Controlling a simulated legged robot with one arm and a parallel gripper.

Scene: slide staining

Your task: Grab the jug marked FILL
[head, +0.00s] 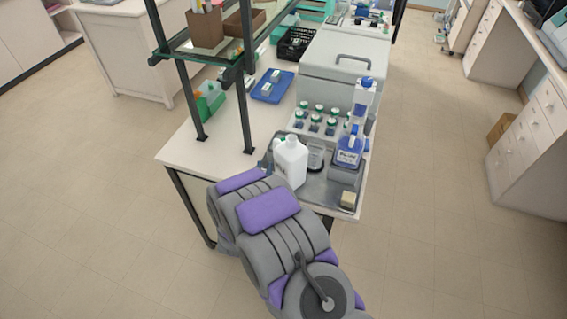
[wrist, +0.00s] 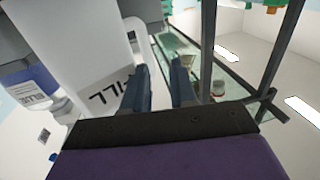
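The white jug (head: 290,163) stands on the grey tray at the front of the bench, just beyond my arm. In the wrist view the jug (wrist: 75,50) fills the upper left, and its label, partly covered by a finger, reads upside down as part of FILL. My gripper (wrist: 160,90) is open, with two dark fingers apart. The left finger overlaps the label's edge in the picture. The jug's white handle (wrist: 146,48) runs down toward the gap between the fingers; I cannot tell whether they touch it. In the head view my arm mostly hides the gripper.
A blue-labelled bottle (head: 349,148) stands right of the jug, and green-capped bottles (head: 316,122) stand behind. The tray (head: 318,190) also holds a small tan block (head: 348,199). A dark shelf post (head: 244,115) rises left of the jug.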

